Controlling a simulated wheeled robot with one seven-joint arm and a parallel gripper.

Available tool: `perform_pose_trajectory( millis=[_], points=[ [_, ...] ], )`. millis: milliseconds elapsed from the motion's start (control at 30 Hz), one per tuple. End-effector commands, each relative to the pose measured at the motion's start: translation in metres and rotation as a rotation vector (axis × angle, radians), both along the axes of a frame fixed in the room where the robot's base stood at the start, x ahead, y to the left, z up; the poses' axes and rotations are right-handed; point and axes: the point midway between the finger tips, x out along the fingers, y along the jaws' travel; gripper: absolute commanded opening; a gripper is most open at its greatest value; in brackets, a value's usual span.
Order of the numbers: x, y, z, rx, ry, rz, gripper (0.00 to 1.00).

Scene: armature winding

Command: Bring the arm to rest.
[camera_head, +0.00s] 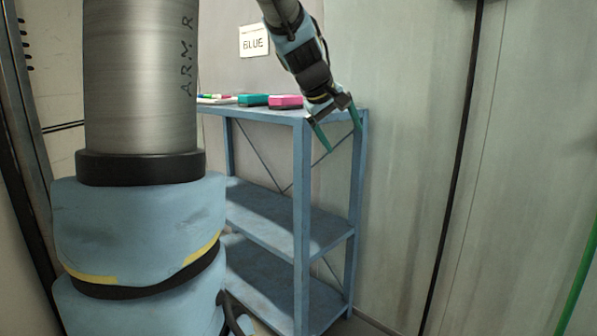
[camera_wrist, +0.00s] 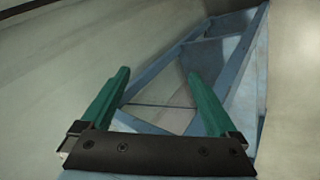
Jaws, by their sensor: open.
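My gripper (camera_head: 338,143) hangs from my arm at the top right of the blue shelf unit (camera_head: 303,190) in the head view. Its two green fingers are spread apart, with nothing between them. In the wrist view my gripper (camera_wrist: 158,95) is also open and empty, and the blue shelf frame (camera_wrist: 165,65) shows beyond the fingers. The fingertips appear in front of the shelf's right end; whether they touch it cannot be told.
On the top shelf lie a pink block (camera_head: 286,101), a teal block (camera_head: 253,100) and small coloured items (camera_head: 216,98). The lower shelves (camera_head: 290,222) look empty. A dark cable (camera_head: 457,170) runs down the right wall.

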Motion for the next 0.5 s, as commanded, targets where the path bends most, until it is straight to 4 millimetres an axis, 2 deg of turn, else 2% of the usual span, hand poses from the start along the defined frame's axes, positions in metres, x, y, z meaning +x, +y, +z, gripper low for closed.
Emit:
perform_pose_trajectory(
  millis=[33,100,200,300,500],
  points=[
    [-0.014,0.020,-0.031,0.075,0.029,-0.017,0.95],
    [-0.035,0.047,-0.069,0.176,0.064,-0.049,0.95],
    [-0.068,0.082,-0.115,0.305,0.116,-0.109,0.95],
    [-0.101,0.111,-0.150,0.405,0.163,-0.173,0.95],
    [-0.164,0.155,-0.199,0.548,0.245,-0.309,0.95]
  ],
)
